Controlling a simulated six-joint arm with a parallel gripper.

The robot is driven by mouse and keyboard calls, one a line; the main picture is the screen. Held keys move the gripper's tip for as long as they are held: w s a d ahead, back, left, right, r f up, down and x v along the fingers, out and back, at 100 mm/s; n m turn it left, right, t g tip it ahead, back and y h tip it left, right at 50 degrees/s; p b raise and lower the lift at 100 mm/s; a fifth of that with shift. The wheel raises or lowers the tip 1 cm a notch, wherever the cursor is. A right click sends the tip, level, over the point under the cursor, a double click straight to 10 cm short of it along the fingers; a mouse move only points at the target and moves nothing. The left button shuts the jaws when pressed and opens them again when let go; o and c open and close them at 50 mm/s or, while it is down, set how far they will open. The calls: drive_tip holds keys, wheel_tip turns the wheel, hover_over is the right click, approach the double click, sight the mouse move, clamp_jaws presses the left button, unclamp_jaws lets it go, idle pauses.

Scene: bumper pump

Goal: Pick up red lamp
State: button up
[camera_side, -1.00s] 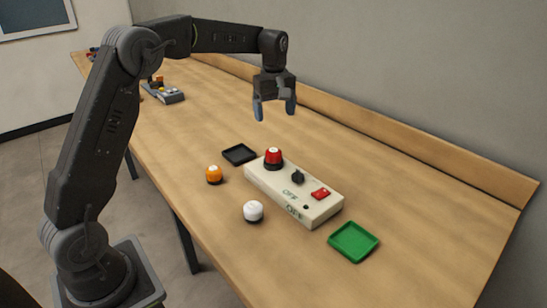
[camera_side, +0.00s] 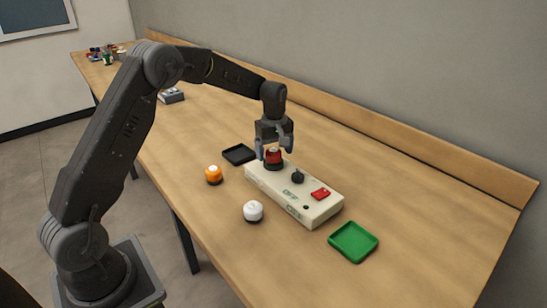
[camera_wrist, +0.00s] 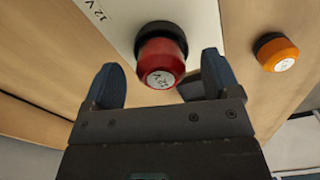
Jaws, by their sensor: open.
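The red lamp (camera_side: 273,160) sits upright on its black base at the far left end of a cream control box (camera_side: 318,207). My gripper (camera_side: 274,150) is open, pointing down at the lamp, with its fingers on either side of the lamp's top. The fingers partly hide the lamp in the side view. In the wrist view the red lamp (camera_wrist: 161,60) shows between the two blue-grey fingertips of my gripper (camera_wrist: 160,80), with gaps on both sides, and is not gripped.
An orange lamp (camera_side: 213,174) and a white lamp (camera_side: 253,211) stand on the table left of the box. A black tray (camera_side: 239,154) lies behind the orange lamp. A green tray (camera_side: 353,242) lies at the right. The box also carries a black knob (camera_side: 298,176) and a red switch (camera_side: 320,194).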

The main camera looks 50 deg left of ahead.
drive_tip(key=shift+f, duration=0.75)
drive_tip(key=shift+c, duration=0.4)
drive_tip(key=c, duration=1)
drive_tip(key=shift+r, duration=0.2)
